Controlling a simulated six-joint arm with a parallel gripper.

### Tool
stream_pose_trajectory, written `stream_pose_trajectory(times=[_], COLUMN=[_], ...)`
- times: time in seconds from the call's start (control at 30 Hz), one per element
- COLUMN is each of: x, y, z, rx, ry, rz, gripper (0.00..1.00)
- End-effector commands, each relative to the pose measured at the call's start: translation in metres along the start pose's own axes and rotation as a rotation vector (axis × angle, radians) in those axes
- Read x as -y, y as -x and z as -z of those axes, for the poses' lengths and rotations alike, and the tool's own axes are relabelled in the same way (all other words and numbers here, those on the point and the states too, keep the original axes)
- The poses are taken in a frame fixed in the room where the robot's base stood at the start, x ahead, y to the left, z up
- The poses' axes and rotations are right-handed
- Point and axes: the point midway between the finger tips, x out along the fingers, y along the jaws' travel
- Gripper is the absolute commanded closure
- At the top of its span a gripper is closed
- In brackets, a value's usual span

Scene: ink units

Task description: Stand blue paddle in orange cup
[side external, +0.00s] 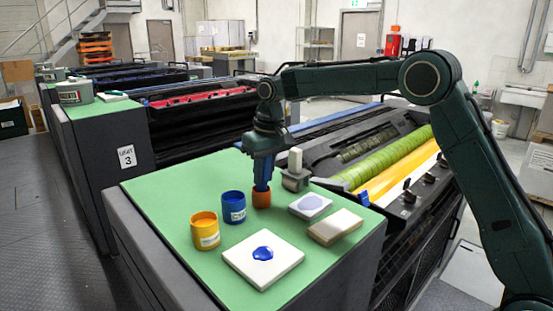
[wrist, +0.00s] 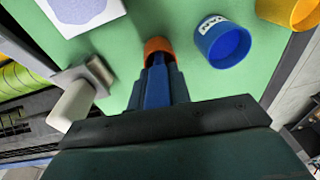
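The orange cup (side external: 261,199) stands upright on the green top; in the wrist view the orange cup (wrist: 155,45) is just beyond my fingertips. My gripper (side external: 262,172) is right above the cup, pointing down. In the wrist view my gripper (wrist: 157,80) is shut on the blue paddle (wrist: 157,88), which shows between the two dark blue fingers. The paddle's lower end is at the cup's mouth and seems to pass inside the rim. How deep it sits is hidden by the cup wall and fingers.
A blue pot (side external: 233,207) and a yellow pot (side external: 205,231) stand left of the cup. A white slab with a blue ink blob (side external: 262,260) lies in front.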

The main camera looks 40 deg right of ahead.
Motion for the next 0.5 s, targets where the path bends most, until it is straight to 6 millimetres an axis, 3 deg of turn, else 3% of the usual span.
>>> stream_pose_trajectory(times=[0.03, 0.13, 0.5], x=[0.0, 0.0, 0.0], y=[0.0001, 0.0002, 0.0022], z=[0.0001, 0.0001, 0.0003], rx=[0.0, 0.0, -0.001], ry=[0.0, 0.0, 0.0], rz=[0.0, 0.0, 0.0], gripper=[0.73, 0.55, 0.55])
